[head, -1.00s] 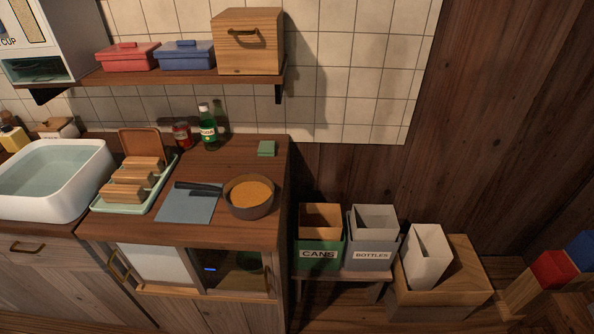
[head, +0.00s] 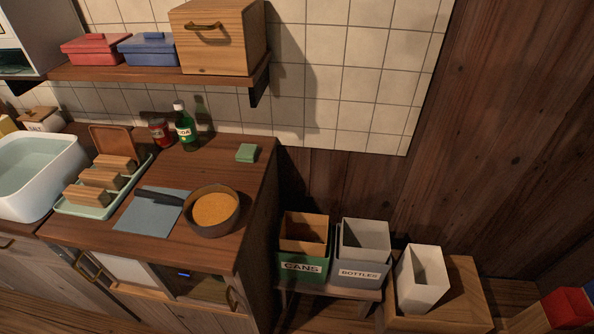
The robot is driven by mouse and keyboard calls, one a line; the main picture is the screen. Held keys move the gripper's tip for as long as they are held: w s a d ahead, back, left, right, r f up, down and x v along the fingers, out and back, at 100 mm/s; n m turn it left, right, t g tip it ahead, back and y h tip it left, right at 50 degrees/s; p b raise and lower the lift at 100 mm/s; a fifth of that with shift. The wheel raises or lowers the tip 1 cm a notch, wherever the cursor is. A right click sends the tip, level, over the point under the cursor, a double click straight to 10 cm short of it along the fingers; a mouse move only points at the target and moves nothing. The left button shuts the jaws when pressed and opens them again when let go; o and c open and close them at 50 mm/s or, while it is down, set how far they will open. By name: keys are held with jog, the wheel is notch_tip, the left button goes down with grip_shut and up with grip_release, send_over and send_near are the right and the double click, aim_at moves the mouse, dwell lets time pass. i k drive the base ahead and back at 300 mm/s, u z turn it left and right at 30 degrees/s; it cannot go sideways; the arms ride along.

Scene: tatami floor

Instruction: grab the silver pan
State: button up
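No plainly silver pan shows. A round, dark grey-brown pan-like vessel (head: 212,211) with an orange-brown inside stands on the wooden counter (head: 228,177), near its right front part. A dark, long handle-like piece (head: 158,197) lies over the blue-grey board (head: 150,216) and points left from the vessel. I cannot tell whether it is joined to the vessel. My gripper is not in view.
Left of the board are a pale green tray with wooden blocks (head: 101,180) and a white basin (head: 35,175). A green bottle (head: 185,128) and red jar (head: 160,132) stand behind. A shelf (head: 160,78) overhangs the back. Bins (head: 300,262) stand right of the counter.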

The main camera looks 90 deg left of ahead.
aim_at(210, 210)
jog(key=z, duration=0.35)
jog(key=k, duration=1.65)
jog(key=u, duration=0.7)
jog(key=k, duration=0.55)
jog(key=u, duration=1.55)
jog(key=i, duration=0.35)
jog(key=u, duration=0.2)
